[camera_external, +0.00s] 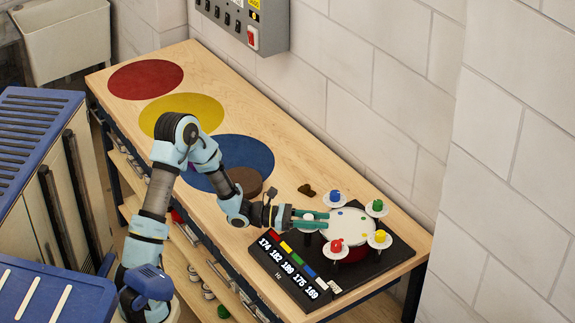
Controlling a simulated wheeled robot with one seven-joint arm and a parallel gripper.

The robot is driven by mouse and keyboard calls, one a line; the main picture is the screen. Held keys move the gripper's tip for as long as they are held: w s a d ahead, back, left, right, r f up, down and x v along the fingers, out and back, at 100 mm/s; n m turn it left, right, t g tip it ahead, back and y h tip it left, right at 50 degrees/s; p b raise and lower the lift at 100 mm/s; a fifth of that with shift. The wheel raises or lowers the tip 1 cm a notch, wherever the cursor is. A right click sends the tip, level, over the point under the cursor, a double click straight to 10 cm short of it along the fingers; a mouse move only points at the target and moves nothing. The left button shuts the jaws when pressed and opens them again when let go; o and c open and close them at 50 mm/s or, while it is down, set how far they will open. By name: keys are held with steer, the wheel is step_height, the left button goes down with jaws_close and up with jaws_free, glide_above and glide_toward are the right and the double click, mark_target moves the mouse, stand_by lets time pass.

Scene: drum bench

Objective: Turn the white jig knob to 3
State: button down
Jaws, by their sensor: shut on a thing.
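The jig is a black board (389,258) at the right end of the bench. A white drum-like disc (346,232) with small coloured dots is at its middle. Around it stand small knobs on white discs: a blue knob (335,196), a green knob (377,205), a yellow knob (380,236) and a red knob (336,245). A white knob (308,217) is at the left of the disc. My gripper (306,218) reaches it from the left, with its green fingers shut around it. The fingers partly hide the knob, and its setting cannot be read.
A black panel (290,270) with coloured bars and numbers lies at the board's front left. Brown pieces (307,190) lie behind, and a dark brown round block (245,180) stands on the blue circle (233,150). Red and yellow circles mark the bench's left. A wall is behind.

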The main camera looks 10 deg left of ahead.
steer(key=shift+w+n+t, duration=0.1)
steer(key=shift+n+t, duration=0.5)
steer(key=shift+t, duration=0.3)
steer(key=shift+w+t+b, duration=0.1)
steer(key=shift+t+b, duration=0.2)
steer(key=c, duration=0.5)
jaws_free()
steer(key=shift+a, duration=0.1)
steer(key=a, duration=0.3)
steer(key=s+a+b, duration=0.1)
steer(key=a, duration=0.3)
steer(key=s+a+b, duration=0.1)
steer(key=a, duration=0.2)
steer(key=shift+a, duration=0.25)
